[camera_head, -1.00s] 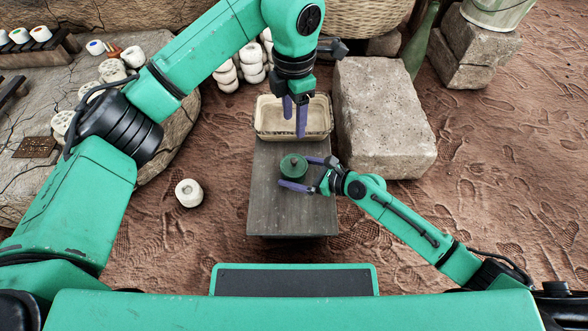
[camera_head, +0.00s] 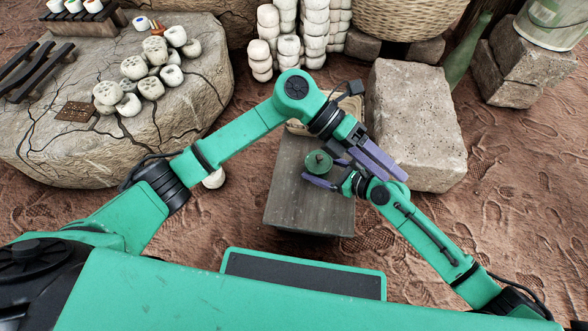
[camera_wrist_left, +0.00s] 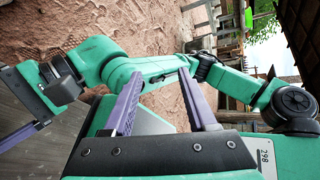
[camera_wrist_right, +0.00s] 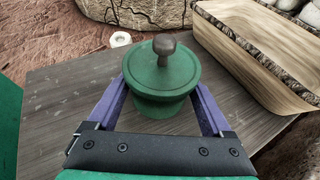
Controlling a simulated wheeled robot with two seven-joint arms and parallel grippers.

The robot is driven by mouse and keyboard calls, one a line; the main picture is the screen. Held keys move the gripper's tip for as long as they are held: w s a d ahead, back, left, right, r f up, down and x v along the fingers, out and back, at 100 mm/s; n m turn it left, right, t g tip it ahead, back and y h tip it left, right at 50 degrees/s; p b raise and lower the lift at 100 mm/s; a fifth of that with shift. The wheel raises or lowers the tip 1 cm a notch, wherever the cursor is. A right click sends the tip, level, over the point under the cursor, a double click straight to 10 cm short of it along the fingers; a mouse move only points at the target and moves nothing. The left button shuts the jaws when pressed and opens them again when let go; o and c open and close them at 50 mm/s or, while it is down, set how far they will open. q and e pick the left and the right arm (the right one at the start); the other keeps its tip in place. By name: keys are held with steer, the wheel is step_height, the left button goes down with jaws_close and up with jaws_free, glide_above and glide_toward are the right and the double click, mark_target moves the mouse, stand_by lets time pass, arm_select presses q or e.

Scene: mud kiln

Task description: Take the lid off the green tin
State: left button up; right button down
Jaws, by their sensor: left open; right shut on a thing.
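The green tin (camera_head: 318,163) stands upright on the dark wooden board (camera_head: 290,205). Its lid (camera_wrist_right: 160,72), with a brown knob (camera_wrist_right: 165,46), sits on top of the tin in the right wrist view. My right gripper (camera_head: 323,172) is shut on the tin, with a finger on each side of the body below the lid's rim. My left gripper (camera_head: 392,170) is open and empty, to the right of the tin and over my right arm. The left wrist view shows its two fingers (camera_wrist_left: 160,78) apart with nothing between them; the tin does not show there.
A large stone block (camera_head: 418,120) stands to the right. Bare board lies in front of the tin. A white ring-shaped piece (camera_head: 214,178) lies on the ground at left.

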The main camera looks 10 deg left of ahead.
arm_select(q)
steer(key=w+a+f+n+t+h, duration=0.1)
steer(key=w+a+n+t+h, duration=0.4)
steer(key=n, duration=0.6)
steer(key=a+f+n+t+h, duration=0.1)
steer(key=a+n+t, duration=0.2)
steer(key=n+t, duration=0.55)
steer(key=n+t+y, duration=0.3)
steer(key=n+y, duration=0.4)
steer(key=n, duration=0.8)
glide_toward(327, 156)
steer(key=shift+s+a+r, duration=0.3)
steer(key=shift+r, duration=0.2)
steer(key=shift+s+a+r, duration=0.25)
steer(key=shift+a+r, duration=0.05)
steer(key=shift+r, duration=0.25)
steer(key=shift+f+n, duration=0.25)
steer(key=shift+f, duration=0.05)
steer(key=x, duration=1.1)
steer(key=shift+w+d+r, duration=0.15)
steer(key=shift+w+d, duration=0.15)
jaws_close()
steer(key=shift+r, duration=0.15)
